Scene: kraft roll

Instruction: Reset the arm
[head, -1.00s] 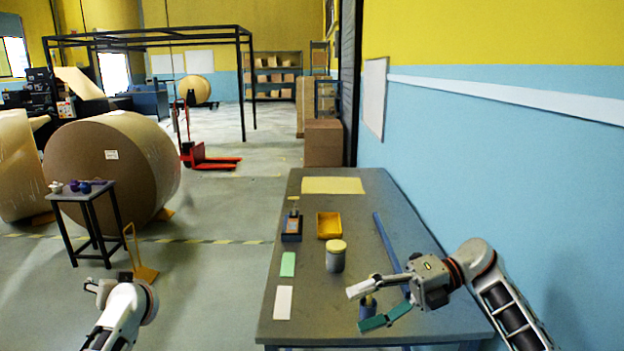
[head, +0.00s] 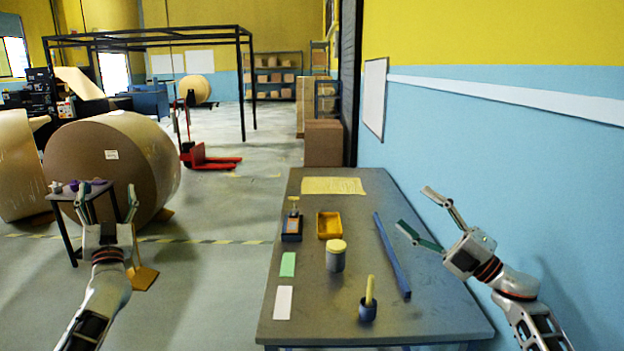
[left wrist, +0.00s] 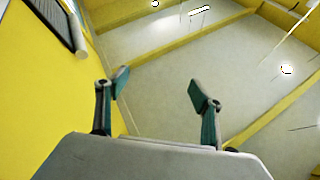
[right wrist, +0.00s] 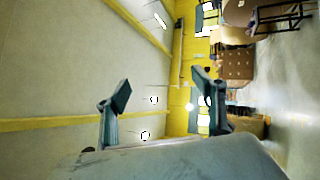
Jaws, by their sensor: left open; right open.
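My right gripper (head: 430,218) is open and empty, raised beside the blue wall at the right edge of the table. Its spread fingers also show in the right wrist view (right wrist: 164,100), with nothing between them. My left gripper (head: 106,205) is open and empty, pointing up left of the table, with a small stand and a large roll behind it. In the left wrist view its fingers (left wrist: 160,95) are apart before the ceiling. A dark blue cup (head: 368,312) with a yellow stick (head: 370,290) upright in it stands near the table's front.
The grey table (head: 330,285) bears a yellow-lidded jar (head: 336,257), a yellow tray (head: 329,225), a blue bar (head: 391,255), and green (head: 288,264) and white (head: 283,302) pieces. The small stand (head: 68,195) holds small items. Floor between stand and table is clear.

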